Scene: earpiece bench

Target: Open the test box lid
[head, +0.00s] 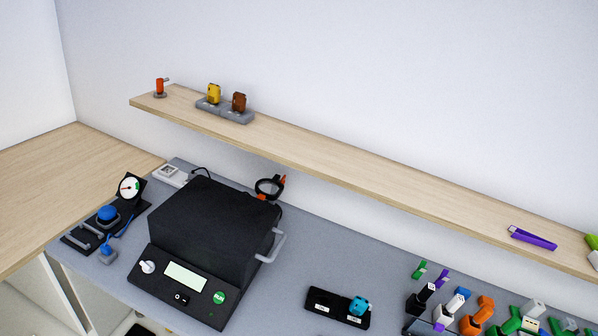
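The test box (205,228) is a black box on the grey bench at the lower left of the head view. Its lid (213,203) is the flat black top, which looks shut. A light grey bar handle (270,247) sticks out from its right side. The sloped front panel has a white knob (148,267), a pale display (185,276), a black rocker switch (181,299) and a green round button (219,297). My gripper is not in view, so its state does not show.
A wooden shelf (340,171) runs along the wall behind and above the box. A dial gauge (129,187) stands left of the box. A black holder (325,304) with a blue part and several coloured pieces lie to the right. Bare bench (310,250) lies right of the handle.

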